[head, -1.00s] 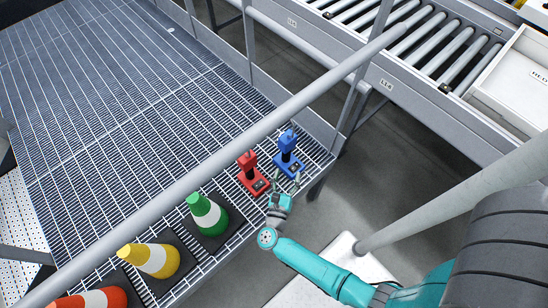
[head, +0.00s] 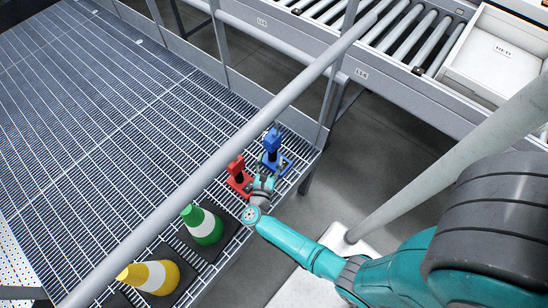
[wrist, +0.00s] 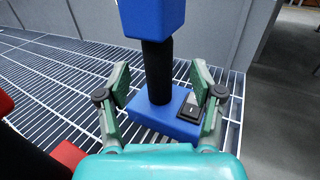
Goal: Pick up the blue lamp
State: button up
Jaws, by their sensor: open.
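The blue lamp (head: 272,146) stands upright near the corner of the grated catwalk (head: 120,120). In the wrist view its blue head (wrist: 152,18), black stem and blue base (wrist: 160,118) show; the top is cut off. My gripper (wrist: 160,88) is open, with one finger on each side of the black stem, low near the base. I cannot tell whether the fingers touch it. In the head view my gripper (head: 264,182) is just in front of the lamp and hides part of its base.
A red lamp (head: 238,172) stands close on the left. A green cone (head: 204,226) and a yellow cone (head: 155,276) stand further left. A grey handrail (head: 225,155) crosses above the catwalk. A roller conveyor (head: 390,75) and a white tray (head: 490,60) lie beyond.

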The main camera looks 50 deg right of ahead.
aim_at(272, 150)
jog(key=shift+x, duration=2.35)
jog(key=shift+w+f, duration=0.1)
grip_shut()
